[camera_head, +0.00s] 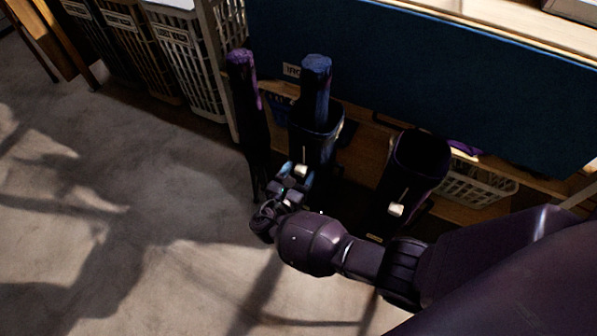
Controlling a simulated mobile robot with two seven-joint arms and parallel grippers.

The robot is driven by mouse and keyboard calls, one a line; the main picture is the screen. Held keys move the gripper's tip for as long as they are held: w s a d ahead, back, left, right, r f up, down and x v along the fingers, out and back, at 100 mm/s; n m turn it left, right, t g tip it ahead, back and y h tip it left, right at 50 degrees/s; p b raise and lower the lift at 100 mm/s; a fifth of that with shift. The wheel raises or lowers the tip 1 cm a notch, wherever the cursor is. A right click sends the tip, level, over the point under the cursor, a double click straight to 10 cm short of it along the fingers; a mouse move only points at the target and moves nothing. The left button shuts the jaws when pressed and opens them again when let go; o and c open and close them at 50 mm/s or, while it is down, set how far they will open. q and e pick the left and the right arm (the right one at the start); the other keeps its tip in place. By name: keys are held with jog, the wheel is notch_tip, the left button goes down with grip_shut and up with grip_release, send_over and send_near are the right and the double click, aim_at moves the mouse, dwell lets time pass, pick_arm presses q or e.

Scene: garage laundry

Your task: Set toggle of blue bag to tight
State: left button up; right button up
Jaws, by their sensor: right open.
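A dark upright bag (318,140) stands in front of the blue panel, with a blue rolled top (317,78) rising out of it. I take it to be the blue bag; its colour is hard to tell in the shade. A small white toggle (301,170) shows low on its front. My right gripper (297,181) is open right at this toggle, overlapping it in the picture. I cannot tell whether the fingers touch it, and its setting is unclear. My left gripper is out of view.
A second dark open bag (421,160) with a white toggle (396,209) stands to the right. A purple-topped dark roll (243,85) stands close on the left. Baskets (186,60) line the back left, another basket (474,186) is under the panel. The left floor is clear.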

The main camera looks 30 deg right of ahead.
aim_at(304, 148)
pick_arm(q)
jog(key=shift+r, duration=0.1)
pick_arm(e)
jog(key=shift+w+d, duration=0.1)
jog(key=shift+c, duration=0.2)
grip_shut()
jog(key=shift+r, duration=0.25)
jog(key=r+p, duration=0.2)
jog(key=r, duration=0.1)
jog(key=r+p, duration=0.2)
jog(key=r, duration=0.1)
jog(key=shift+w+r, duration=0.2)
jog(key=shift+r, duration=0.05)
jog(key=shift+s+r+p, duration=0.15)
jog(key=shift+r+p, duration=0.3)
jog(key=shift+p, duration=0.15)
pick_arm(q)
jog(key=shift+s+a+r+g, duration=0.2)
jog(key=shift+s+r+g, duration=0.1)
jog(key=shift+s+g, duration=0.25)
pick_arm(e)
jog(key=shift+f, duration=0.15)
